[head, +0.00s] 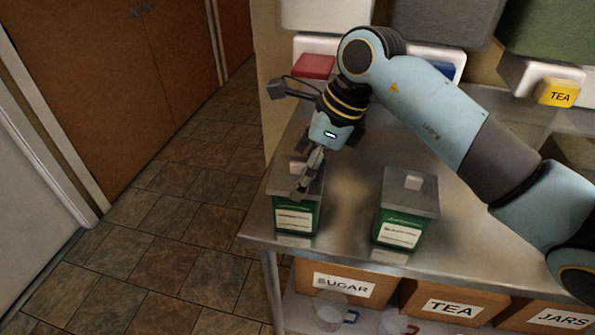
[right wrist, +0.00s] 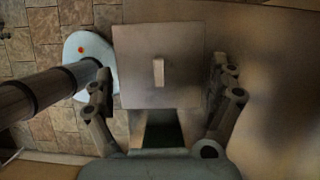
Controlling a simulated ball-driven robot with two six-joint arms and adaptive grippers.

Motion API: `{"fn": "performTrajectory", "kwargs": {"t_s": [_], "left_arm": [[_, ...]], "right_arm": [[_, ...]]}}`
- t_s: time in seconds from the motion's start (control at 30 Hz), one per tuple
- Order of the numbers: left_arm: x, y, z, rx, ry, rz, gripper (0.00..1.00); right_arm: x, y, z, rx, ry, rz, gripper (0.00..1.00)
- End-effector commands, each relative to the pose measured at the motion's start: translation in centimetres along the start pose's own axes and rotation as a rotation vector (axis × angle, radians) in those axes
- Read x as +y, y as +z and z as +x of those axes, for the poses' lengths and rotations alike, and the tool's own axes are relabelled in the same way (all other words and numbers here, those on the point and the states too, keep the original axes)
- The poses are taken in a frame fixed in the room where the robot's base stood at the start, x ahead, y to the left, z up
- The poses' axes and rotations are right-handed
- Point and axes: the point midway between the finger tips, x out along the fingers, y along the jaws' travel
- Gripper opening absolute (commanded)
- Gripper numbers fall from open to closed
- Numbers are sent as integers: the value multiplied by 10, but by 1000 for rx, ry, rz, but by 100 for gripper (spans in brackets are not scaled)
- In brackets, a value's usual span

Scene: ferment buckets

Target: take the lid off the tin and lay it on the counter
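Two green tins with white labels stand upright on the metal counter (head: 345,215). The left tin (head: 297,219) wears a flat grey square lid (head: 283,186) with a small pale knob. My right gripper (head: 304,187) is over this lid, pointing down. In the right wrist view the lid (right wrist: 180,87) with its upright handle (right wrist: 158,72) lies between the spread fingers of my right gripper (right wrist: 164,98), with gaps on both sides. The gripper is open and empty. The right tin (head: 399,230) also has its lid (head: 411,192) on. My left gripper is not in view.
Boxes labelled sugar (head: 343,284), tea (head: 452,306) and jars (head: 561,319) sit on the shelf below. Bins with red (head: 313,66), blue and yellow (head: 557,93) parts stand behind. Bare counter lies between the tins and right of the right tin.

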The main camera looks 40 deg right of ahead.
Motion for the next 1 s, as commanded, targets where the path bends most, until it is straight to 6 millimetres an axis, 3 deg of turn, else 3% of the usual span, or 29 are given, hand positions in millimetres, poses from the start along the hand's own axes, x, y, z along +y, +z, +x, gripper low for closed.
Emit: {"fn": "performTrajectory", "kwargs": {"t_s": [0.03,0.23,0.67,0.83,1.0], "left_arm": [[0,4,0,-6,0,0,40],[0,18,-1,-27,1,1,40],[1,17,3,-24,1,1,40],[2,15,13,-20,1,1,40],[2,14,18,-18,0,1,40]], "right_arm": [[0,0,0,0,0,0,80],[0,0,0,0,0,0,55],[-1,4,-10,-1,-3,-1,55],[-2,16,-40,-3,-8,-5,55],[-8,-15,-73,10,-10,-5,55]]}}
